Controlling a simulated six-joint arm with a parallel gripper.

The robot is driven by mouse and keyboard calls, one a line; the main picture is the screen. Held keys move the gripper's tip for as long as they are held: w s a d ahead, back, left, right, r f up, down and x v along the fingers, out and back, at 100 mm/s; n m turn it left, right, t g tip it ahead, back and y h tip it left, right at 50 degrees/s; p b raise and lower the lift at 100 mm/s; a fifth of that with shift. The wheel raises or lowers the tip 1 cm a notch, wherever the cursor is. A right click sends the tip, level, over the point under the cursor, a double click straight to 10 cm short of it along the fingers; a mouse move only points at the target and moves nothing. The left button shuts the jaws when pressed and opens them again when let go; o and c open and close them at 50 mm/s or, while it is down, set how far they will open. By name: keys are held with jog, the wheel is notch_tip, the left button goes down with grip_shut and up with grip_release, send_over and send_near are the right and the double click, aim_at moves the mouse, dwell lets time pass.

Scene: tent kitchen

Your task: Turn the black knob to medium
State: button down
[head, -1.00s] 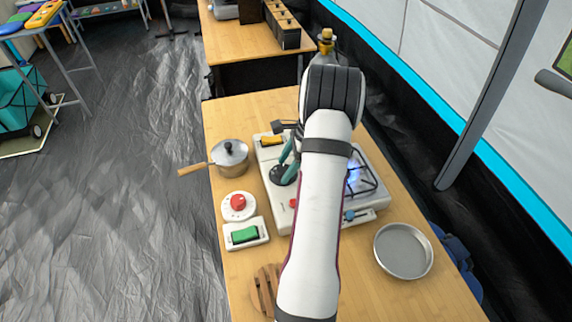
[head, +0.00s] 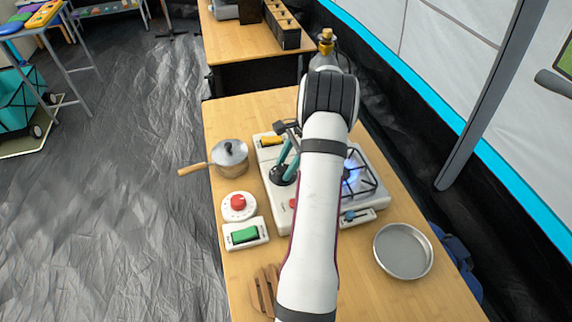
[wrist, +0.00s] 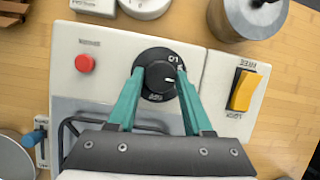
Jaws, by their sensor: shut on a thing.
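The black knob (wrist: 160,78) sits on a round black dial on the stove's pale panel. In the wrist view its white mark points right; the dial lettering is too small to read surely. My gripper (wrist: 160,75) has its two teal fingers on either side of the knob, shut on it. In the head view the gripper (head: 284,175) reaches down to the dial (head: 279,177) on the stove's left side, and the fingers and arm cover part of it. A blue flame (head: 352,171) burns at the stove's burner.
A yellow rocker switch (wrist: 244,91) and a red button (wrist: 86,63) flank the knob. A round metal pan (head: 403,252) lies at right.

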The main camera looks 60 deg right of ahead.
jog(key=n, duration=0.2)
jog(key=n+g+y, duration=0.1)
jog(key=n, duration=0.1)
jog(key=shift+w+d+n+g, duration=0.1)
jog(key=shift+d+n+g, duration=0.05)
jog(key=shift+n+g, duration=0.2)
jog(key=shift+n, duration=0.25)
jog(key=shift+c, duration=1.6)
grip_release()
jog(key=shift+r, duration=0.15)
jog(key=v, duration=1.1)
jog(key=shift+d+r, duration=0.2)
jog(key=shift+r, duration=0.15)
